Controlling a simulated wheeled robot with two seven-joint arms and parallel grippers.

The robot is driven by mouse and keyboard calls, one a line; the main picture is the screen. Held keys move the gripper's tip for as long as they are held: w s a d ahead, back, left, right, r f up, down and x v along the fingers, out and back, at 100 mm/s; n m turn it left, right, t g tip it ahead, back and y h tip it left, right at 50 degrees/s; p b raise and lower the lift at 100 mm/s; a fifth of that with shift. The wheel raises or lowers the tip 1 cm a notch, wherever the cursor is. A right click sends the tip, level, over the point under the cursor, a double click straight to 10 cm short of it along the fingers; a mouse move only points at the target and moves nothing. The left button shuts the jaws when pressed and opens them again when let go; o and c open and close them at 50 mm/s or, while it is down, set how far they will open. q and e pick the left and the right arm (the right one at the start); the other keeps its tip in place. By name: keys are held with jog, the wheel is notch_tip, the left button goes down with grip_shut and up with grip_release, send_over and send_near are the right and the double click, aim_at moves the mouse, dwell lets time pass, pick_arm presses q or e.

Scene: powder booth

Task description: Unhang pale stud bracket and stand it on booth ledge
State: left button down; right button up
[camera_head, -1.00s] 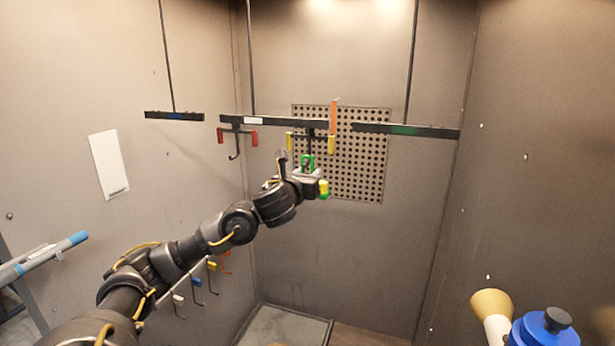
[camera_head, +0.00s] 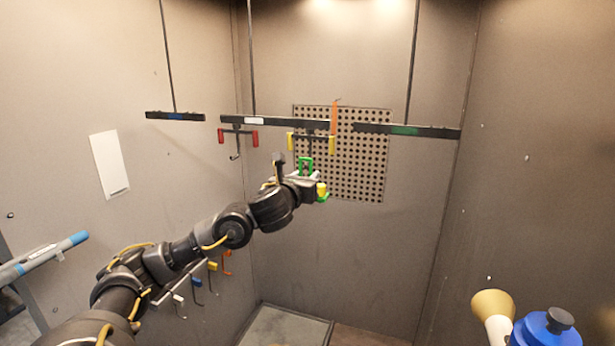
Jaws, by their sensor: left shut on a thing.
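My left gripper (camera_head: 312,189) is in the middle of the view, in front of the perforated panel and below the centre hanging bar. It is shut on a small pale piece (camera_head: 298,175), taken to be the pale stud bracket, mostly hidden by the jaws. A green loop (camera_head: 306,162) stands just above the jaws, and a yellow and green end (camera_head: 322,190) shows at their right. I cannot tell whether the bracket still touches the hook above. A flat grey surface (camera_head: 285,328) at the bottom may be the booth ledge. My right gripper is not in view.
The centre bar (camera_head: 275,121) carries a red-ended hook (camera_head: 238,133) and a yellow-ended hook (camera_head: 311,136) close above the gripper. Other bars hang left (camera_head: 175,116) and right (camera_head: 408,131). A blue spray cup (camera_head: 540,330) is at bottom right.

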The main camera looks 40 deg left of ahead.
pick_arm(q)
jog(key=v, duration=0.8)
jog(key=shift+d, duration=0.2)
dwell(0.4)
dwell(0.4)
jog(key=shift+w+d+r, duration=0.1)
jog(key=shift+r, duration=0.05)
